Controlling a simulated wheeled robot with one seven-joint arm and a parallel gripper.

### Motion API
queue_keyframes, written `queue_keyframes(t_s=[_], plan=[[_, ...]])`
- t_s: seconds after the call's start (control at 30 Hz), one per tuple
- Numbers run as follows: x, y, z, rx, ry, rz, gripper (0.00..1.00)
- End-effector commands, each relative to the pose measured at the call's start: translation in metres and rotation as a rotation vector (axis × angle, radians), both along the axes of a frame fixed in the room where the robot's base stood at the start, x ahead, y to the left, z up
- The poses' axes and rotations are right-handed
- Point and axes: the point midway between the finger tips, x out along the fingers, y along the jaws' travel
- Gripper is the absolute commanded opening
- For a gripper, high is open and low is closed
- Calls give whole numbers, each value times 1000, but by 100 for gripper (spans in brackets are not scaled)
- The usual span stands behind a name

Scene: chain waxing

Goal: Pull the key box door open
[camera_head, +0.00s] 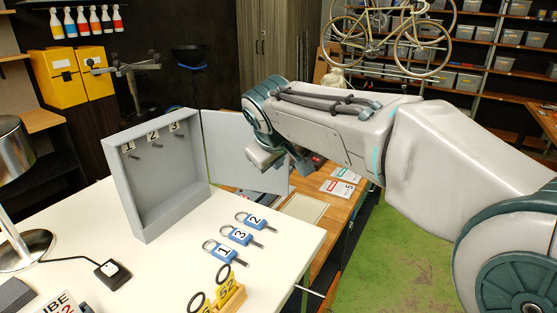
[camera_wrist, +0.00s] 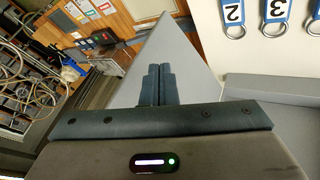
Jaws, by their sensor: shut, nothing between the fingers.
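The grey key box (camera_head: 127,195) stands upright on the white table, with numbered hooks 1, 2 and 3 inside. Its grey door (camera_head: 222,148) stands wide open, swung out to the right of the box. The door also shows as a grey panel in the wrist view (camera_wrist: 178,55). My gripper (camera_wrist: 158,70) is shut and empty, with its fingers together in front of the door panel in that view. In the head view my wrist overlaps the door's upper right part, and the fingertips are not clear there. I cannot tell whether the fingers touch the door.
Blue key tags (camera_head: 237,235) numbered 1, 2 and 3 lie on the white table (camera_head: 180,265) right of the box. Yellow number tags (camera_head: 228,290) stand at the front. A lamp (camera_head: 15,150) stands left. A wooden bench (camera_head: 335,210) is behind the door.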

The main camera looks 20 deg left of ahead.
Motion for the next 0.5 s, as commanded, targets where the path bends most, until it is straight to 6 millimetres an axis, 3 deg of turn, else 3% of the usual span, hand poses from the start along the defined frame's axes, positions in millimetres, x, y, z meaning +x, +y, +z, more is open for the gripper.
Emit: queue_keyframes(t_s=[0.1, 0.3, 0.5], plan=[[-19, 2, -3, 2, -3, 7, 0], [-39, -19, 38, 4, -5, -2, 0], [-53, -36, 66, 2, -2, -9, 0]])
